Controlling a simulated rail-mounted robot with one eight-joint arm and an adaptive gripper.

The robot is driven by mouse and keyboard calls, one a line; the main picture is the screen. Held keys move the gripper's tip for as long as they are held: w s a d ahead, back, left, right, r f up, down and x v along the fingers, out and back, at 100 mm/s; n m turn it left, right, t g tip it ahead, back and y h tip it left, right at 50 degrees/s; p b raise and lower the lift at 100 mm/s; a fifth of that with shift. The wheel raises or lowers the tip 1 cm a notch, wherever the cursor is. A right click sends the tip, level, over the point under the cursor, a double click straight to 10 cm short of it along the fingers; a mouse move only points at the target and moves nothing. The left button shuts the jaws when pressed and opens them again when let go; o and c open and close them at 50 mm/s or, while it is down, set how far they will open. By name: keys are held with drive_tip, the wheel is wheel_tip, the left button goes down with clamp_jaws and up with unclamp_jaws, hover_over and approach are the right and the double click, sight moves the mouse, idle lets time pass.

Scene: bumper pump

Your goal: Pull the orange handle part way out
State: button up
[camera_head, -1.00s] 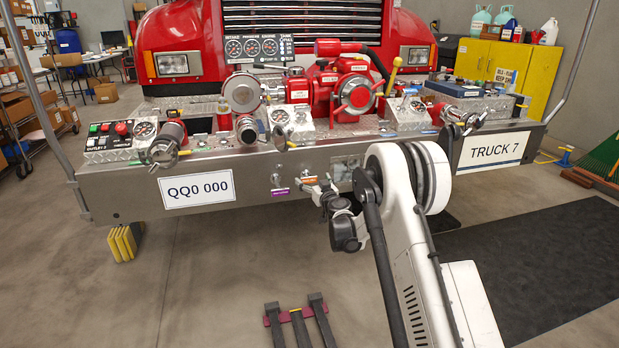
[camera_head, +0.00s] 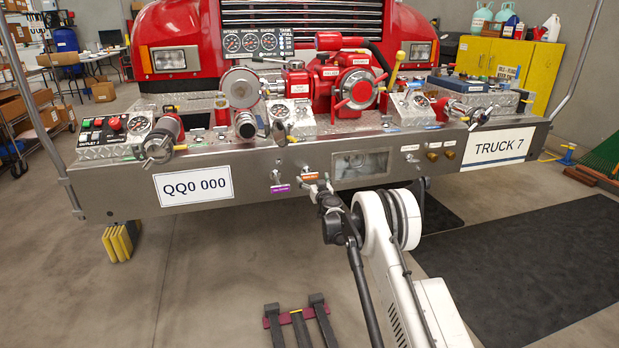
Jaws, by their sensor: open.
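The orange handle shows as a small metal pull (camera_head: 306,169) with an orange label (camera_head: 310,176) below it, on the front face of the steel bumper. My gripper (camera_head: 317,186) is open, right in front of and just below the orange label, pointing at the bumper. Its fingers are small here, and I cannot tell whether they touch the handle or stand around it. A similar metal pull (camera_head: 276,176) with a purple label (camera_head: 280,189) sits just to the left.
The steel bumper (camera_head: 250,185) carries a number plate (camera_head: 192,186) and a recessed light panel (camera_head: 361,164) right of the handle. Brass knobs (camera_head: 433,156) sit further right. A dark floor stand (camera_head: 298,322) lies below; the floor between is clear.

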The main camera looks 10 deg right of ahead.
sight(310, 174)
drive_tip(key=shift+w+a+b, duration=0.15)
drive_tip(key=shift+w+b, duration=0.2)
drive_tip(key=shift+w, duration=1)
drive_tip(key=shift+w+a+b, duration=0.15)
drive_tip(key=shift+w+b, duration=0.2)
drive_tip(key=shift+w, duration=0.95)
